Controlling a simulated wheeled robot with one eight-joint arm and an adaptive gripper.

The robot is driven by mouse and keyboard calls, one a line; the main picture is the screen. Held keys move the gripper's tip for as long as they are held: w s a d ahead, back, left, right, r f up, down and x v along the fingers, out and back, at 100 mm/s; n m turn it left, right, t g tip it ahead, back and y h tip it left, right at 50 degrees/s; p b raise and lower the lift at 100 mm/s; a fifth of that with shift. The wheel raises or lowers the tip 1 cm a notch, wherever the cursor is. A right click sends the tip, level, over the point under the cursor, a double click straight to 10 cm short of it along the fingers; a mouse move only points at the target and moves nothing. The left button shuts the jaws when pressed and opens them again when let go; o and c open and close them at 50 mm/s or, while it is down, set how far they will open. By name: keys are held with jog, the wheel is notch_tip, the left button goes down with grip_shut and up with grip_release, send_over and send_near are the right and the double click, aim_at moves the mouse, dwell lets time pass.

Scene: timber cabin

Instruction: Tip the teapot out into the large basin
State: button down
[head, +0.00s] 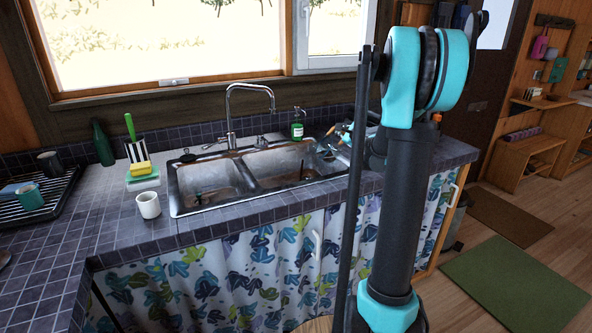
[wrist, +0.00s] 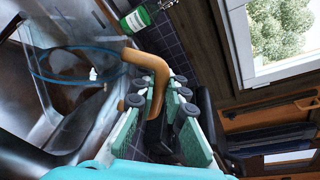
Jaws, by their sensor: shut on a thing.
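My gripper (wrist: 160,100) is shut on the brown, bent handle (wrist: 148,62) of the teapot. In the wrist view a thin blue ring, apparently the rim of a see-through teapot body (wrist: 40,72), shows beside the handle, with the metal sink behind it. In the head view my gripper (head: 346,132) and the teapot are small and partly hidden by my arm, over the right end of the sink. The sink has two basins; the right basin (head: 285,166) looks the larger. I cannot tell the teapot's exact tilt or contents.
A tap (head: 232,115) stands behind the sink. A green soap bottle (head: 297,125) stands close to my gripper and also shows in the wrist view (wrist: 136,20). A white cup (head: 148,205), a sponge (head: 140,169) and a dark green bottle (head: 103,144) stand left of the sink.

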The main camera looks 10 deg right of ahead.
jog(key=shift+a+r+n+h, duration=0.3)
jog(key=shift+a+r+n, duration=0.5)
jog(key=shift+a+r, duration=0.4)
dwell(0.4)
jog(key=shift+s+a+r+n+h, duration=0.1)
jog(key=shift+a+r+n+h, duration=0.2)
jog(key=shift+a+r+n, duration=0.25)
jog(key=d+f+m, duration=0.2)
jog(key=d+f+m+y, duration=0.1)
jog(key=d+f+m, duration=0.1)
jog(key=d+f, duration=0.1)
jog(key=shift+w+f, duration=0.1)
jog(key=shift+w, duration=0.1)
jog(key=shift+d+f+y, duration=0.3)
jog(key=shift+f+y, duration=0.1)
jog(key=shift+f, duration=0.05)
jog(key=shift+w+d+f+m+t+y+b, duration=0.25)
jog(key=shift+d+f+m, duration=0.35)
jog(key=shift+d+m, duration=0.8)
jog(key=shift+s+d+f+m+t+y, duration=0.15)
jog(key=shift+d+f+m+t, duration=0.3)
jog(key=shift+d+m, duration=0.95)
jog(key=shift+w+d+f+m+t+y+b, duration=0.1)
jog(key=shift+d+f+m+t+y+b, duration=0.15)
jog(key=shift+d+f+m, duration=0.8)
